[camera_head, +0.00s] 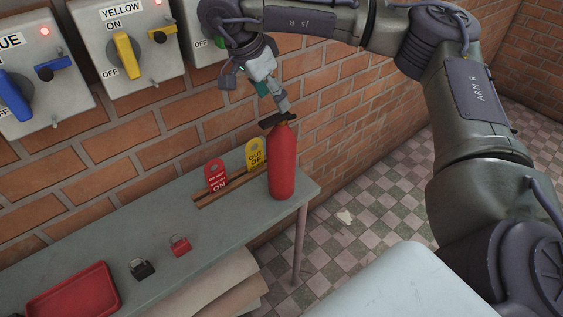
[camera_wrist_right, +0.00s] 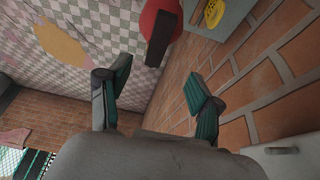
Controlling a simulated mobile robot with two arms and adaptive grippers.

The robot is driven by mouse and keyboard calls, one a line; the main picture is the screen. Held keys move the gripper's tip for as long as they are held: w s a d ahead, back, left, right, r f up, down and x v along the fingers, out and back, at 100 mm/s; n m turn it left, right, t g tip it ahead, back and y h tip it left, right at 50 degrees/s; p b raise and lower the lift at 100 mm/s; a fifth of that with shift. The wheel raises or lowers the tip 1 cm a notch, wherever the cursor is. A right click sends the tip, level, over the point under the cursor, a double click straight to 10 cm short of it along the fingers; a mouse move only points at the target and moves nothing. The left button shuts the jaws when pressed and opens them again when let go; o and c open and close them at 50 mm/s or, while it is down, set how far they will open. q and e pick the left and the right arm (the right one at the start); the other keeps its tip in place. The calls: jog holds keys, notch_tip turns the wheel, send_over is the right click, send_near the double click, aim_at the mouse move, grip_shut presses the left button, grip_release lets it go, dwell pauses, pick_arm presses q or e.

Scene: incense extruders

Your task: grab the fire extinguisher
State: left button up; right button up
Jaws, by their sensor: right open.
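A red fire extinguisher (camera_head: 283,165) with a dark handle on top stands upright at the right end of the grey table (camera_head: 130,243). In the right wrist view its red body and dark handle (camera_wrist_right: 158,40) show at the top, beyond the fingertips. My right gripper (camera_head: 284,103) comes down from above, close to the extinguisher's top. Its two fingers (camera_wrist_right: 160,82) are spread apart with nothing between them. From the head view I cannot tell whether a finger touches the handle. My left gripper is not in view.
A wooden rack with a red tag (camera_head: 215,176) and a yellow tag (camera_head: 256,155) stands left of the extinguisher. A black padlock (camera_head: 141,269), a red padlock (camera_head: 180,246) and a red tray (camera_head: 72,294) lie farther left. Switch boxes (camera_head: 128,45) hang on the brick wall behind.

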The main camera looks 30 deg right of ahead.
aim_at(280, 114)
jog(key=shift+d+f, duration=0.2)
jog(key=shift+f, duration=0.35)
jog(key=x, duration=0.2)
jog(key=p+x, duration=0.1)
jog(key=x, duration=0.1)
jog(key=shift+s+f+p, duration=0.2)
jog(key=shift+s+p, duration=0.1)
jog(key=shift+s, duration=0.1)
jog(key=shift+d+f, duration=0.1)
jog(key=shift+f, duration=0.35)
grip_shut()
jog(key=shift+w+r, duration=0.15)
